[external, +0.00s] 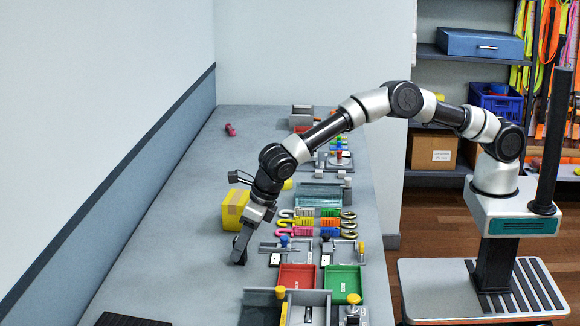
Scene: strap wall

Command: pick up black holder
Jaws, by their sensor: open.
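My gripper (240,254) points down over the grey bench, left of the row of trays and tools. Its dark fingers are close to the bench top, and the gap between them is too small to see clearly. I cannot pick out the black holder with certainty. Any dark piece at the fingertips blends with the fingers. A flat black ridged object (130,320) lies at the near left edge of the picture, well apart from my gripper.
A yellow box (235,211) stands just behind my gripper. Red (296,279) and green (343,282) trays and colourful hooked straps (300,222) lie to its right. The bench (160,230) is clear on the left, up to the wall.

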